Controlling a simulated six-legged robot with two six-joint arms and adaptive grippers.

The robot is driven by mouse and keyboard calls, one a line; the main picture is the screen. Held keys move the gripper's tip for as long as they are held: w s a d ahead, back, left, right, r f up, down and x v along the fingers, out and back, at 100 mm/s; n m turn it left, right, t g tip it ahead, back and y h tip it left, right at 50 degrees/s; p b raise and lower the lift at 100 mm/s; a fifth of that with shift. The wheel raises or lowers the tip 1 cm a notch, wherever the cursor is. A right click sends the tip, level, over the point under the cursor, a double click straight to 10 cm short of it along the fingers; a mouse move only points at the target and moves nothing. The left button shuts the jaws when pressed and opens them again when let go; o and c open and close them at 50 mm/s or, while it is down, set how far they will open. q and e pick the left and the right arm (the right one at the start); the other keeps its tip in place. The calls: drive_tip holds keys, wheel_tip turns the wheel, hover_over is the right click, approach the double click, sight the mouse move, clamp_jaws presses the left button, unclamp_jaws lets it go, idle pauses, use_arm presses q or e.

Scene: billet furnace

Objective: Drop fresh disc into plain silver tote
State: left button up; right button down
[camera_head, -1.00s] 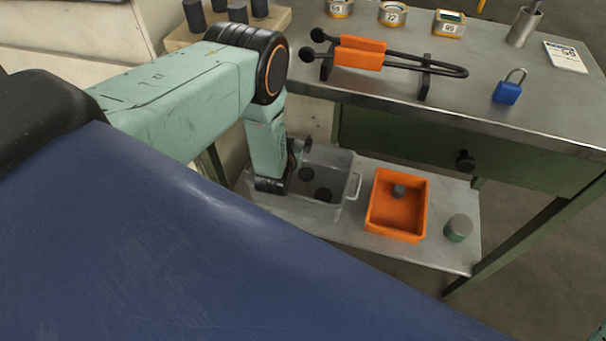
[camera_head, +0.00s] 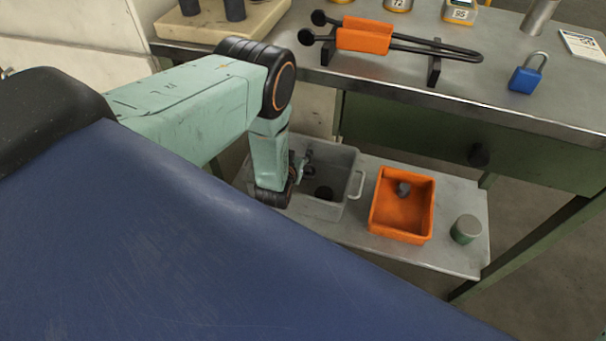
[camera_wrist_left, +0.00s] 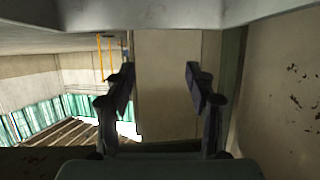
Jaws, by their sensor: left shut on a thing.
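The plain silver tote (camera_head: 347,165) is a grey open box with a light handle, on the lower shelf under the bench. Dark round pieces (camera_head: 324,193) lie inside it. My left arm reaches down over its left part, and my left gripper (camera_head: 304,167) is at or just above its opening. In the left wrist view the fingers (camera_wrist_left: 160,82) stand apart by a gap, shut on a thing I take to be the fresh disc. The disc itself cannot be made out in either view. My right gripper is not in view.
An orange bin (camera_head: 402,235) with a small grey piece (camera_head: 404,189) stands right of the tote. A green-grey cylinder (camera_head: 466,230) stands farther right. The bench top (camera_head: 480,100) above holds orange-handled tongs (camera_head: 364,36) and a blue padlock (camera_head: 526,78).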

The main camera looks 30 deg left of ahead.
use_arm(q)
drive_tip(key=shift+r, duration=0.1)
drive_tip(key=o, duration=1.6)
drive_tip(key=shift+s, duration=0.15)
drive_tip(key=v, duration=1.1)
drive_tip(key=shift+s+d+r, duration=0.15)
drive_tip(key=shift+s, duration=0.2)
